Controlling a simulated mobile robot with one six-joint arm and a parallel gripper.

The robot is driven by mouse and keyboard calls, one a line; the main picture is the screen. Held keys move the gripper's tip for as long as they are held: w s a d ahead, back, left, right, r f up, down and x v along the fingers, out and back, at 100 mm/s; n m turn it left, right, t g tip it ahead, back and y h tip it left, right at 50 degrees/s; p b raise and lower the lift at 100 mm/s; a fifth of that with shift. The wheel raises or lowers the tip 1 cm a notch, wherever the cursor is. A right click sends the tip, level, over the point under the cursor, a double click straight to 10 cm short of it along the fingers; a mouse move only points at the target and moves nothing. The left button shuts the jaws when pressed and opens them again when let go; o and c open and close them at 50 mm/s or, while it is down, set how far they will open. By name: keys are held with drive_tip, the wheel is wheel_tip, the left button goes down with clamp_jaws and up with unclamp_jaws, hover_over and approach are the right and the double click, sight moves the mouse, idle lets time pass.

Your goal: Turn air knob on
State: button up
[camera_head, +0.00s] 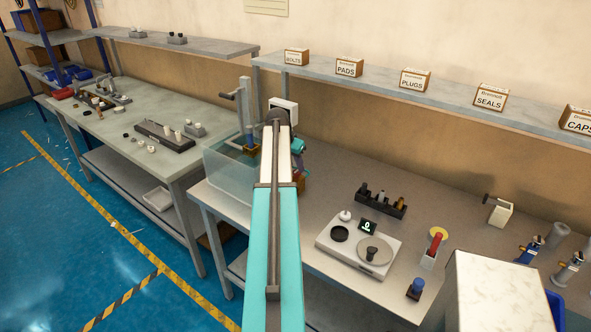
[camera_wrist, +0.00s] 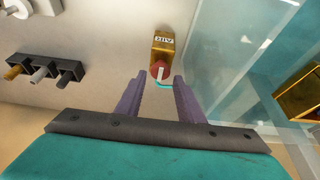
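A gold block (camera_wrist: 163,45) with a white label stands ahead of my gripper in the wrist view. The label text is too small to read surely. On its near face is a round red knob (camera_wrist: 156,70) with a pale bar across it. My gripper (camera_wrist: 160,84) is open and empty, its two purple fingers spread on either side of the knob's near side. I cannot tell whether they touch it.
A second gold block (camera_wrist: 303,93) is at the right behind clear panels. The clear tank (camera_head: 226,172) stands left of my arm. A dark rack (camera_head: 381,204) of small parts and a white scale (camera_head: 352,262) are to the right. The blue floor at left is open.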

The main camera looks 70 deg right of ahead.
drive_tip(key=b+v, duration=0.3)
drive_tip(key=v, duration=0.8)
drive_tip(key=shift+a, duration=0.1)
idle(0.6)
